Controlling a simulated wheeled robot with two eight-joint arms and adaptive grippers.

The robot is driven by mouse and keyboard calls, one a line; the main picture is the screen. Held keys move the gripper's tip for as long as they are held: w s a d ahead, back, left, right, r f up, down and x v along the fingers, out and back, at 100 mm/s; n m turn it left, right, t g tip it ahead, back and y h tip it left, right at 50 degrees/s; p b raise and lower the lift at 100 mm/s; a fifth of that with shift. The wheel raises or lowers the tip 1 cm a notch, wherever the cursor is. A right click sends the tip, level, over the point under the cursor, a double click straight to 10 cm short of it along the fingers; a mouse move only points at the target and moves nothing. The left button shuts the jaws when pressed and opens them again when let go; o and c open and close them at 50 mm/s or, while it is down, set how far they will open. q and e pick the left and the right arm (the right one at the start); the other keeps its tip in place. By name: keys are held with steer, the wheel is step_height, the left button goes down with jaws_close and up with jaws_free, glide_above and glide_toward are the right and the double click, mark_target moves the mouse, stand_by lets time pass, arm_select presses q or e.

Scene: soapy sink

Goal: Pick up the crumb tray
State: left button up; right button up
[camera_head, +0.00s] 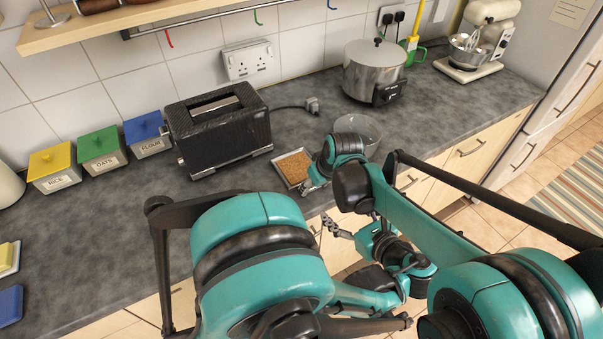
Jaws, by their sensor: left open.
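The crumb tray (279,171) is a shallow metal tray filled with brown crumbs. It lies on the grey worktop just right of the black toaster (222,133). My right gripper (309,186) is at the tray's right edge, with its fingers close to or touching the rim. My own wrist hides part of the fingers, so I cannot tell whether they grip it. My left gripper (345,226) is open and empty, lower in the picture, in front of the worktop's front edge and apart from the tray.
A clear glass bowl (368,129) stands just behind my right wrist. A steel pot (372,72), a plug with its cord (312,105) and a mixer (478,40) are further back. Labelled canisters (100,150) stand left of the toaster. The worktop at front left is mostly clear.

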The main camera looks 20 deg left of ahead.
steer(key=c, duration=0.4)
steer(key=shift+o, duration=0.2)
steer(key=shift+r, duration=0.1)
step_height(320, 180, up, 10)
steer(key=w, duration=0.1)
steer(key=w+d+r+m+g+y, duration=0.3)
steer(key=w+d+m+y, duration=0.6)
steer(key=w+d+y, duration=0.3)
steer(key=shift+w+d+r+m+y, duration=0.3)
steer(key=shift+w+d+r+y, duration=0.15)
steer(key=shift+w+r, duration=0.35)
